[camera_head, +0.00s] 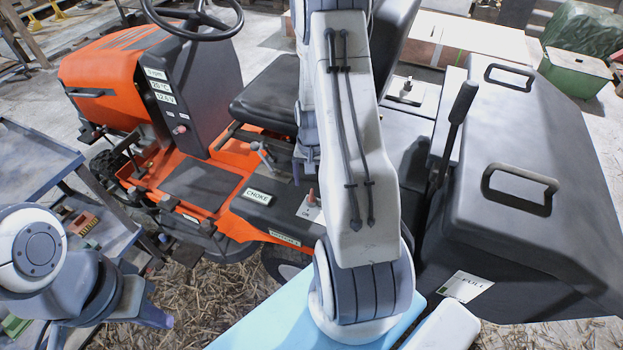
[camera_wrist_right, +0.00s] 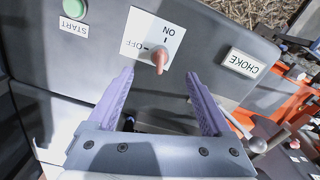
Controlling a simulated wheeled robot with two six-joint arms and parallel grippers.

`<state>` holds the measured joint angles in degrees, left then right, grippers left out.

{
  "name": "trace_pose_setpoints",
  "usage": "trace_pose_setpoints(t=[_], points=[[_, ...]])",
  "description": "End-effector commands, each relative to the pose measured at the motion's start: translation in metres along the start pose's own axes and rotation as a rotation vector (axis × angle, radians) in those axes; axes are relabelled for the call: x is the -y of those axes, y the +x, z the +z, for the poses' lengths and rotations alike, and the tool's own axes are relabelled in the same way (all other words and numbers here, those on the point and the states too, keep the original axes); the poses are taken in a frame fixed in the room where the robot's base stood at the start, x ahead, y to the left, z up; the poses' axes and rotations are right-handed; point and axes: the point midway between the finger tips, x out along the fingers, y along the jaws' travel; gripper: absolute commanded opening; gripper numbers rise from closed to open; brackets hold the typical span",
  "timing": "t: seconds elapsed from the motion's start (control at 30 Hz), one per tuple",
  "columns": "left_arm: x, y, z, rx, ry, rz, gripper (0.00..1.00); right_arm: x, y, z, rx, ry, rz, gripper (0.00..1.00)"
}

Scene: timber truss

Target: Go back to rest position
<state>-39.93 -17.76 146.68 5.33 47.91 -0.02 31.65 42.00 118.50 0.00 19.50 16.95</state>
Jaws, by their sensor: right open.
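My right gripper (camera_wrist_right: 160,74) is open and empty in the right wrist view. Its two purple fingers are spread on either side of the red ON/OFF switch (camera_wrist_right: 159,59), in that view; I cannot tell whether they touch it. In the head view the right arm comes down over the mower, with the gripper (camera_head: 301,172) partly hidden beside the seat, above the switch (camera_head: 312,196). My left gripper (camera_head: 152,316) is low at the left in the head view, mostly hidden by its own wrist, so its jaws cannot be made out.
The orange riding mower (camera_head: 118,72) has a steering wheel (camera_head: 195,18), a black seat (camera_head: 268,98) and a CHOKE label (camera_head: 258,196). The dark grass box (camera_head: 545,130) fills the right. A grey cart (camera_head: 35,160) stands left, near my left arm. A green START button (camera_wrist_right: 74,8) lies near the switch.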

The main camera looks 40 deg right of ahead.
Motion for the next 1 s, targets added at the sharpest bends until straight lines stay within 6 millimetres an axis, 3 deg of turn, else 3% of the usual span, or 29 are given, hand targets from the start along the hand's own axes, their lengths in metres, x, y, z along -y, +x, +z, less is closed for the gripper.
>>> trace_pose_setpoints(t=[0.37,0.47,0.57,0.67,0.8,0.9,1.0], points=[[0.0,0.0,0.0,0.0,0.0,0.0,0.0,0.001,-0.001,0.0,0.0,-0.003,0.0,0.84],[0.0,-0.002,0.0,0.0,0.0,0.0,0.0,0.014,-0.012,0.006,-0.004,-0.044,-0.002,0.84],[0.0,-0.005,0.0,0.0,0.0,0.0,0.0,0.045,-0.041,0.025,-0.011,-0.156,-0.008,0.84],[-0.001,-0.01,-0.001,0.0,0.0,0.0,0.0,0.088,-0.082,0.065,-0.017,-0.332,-0.018,0.84],[-0.001,-0.017,-0.001,0.0,0.0,0.0,0.0,0.132,-0.141,0.145,-0.02,-0.623,-0.035,0.84],[-0.002,-0.022,-0.001,0.0,0.0,0.0,0.0,0.143,-0.177,0.209,-0.017,-0.834,-0.049,0.84],[-0.002,-0.027,-0.001,0.0,0.0,0.0,0.0,0.139,-0.206,0.268,-0.013,-1.041,-0.064,0.84]])
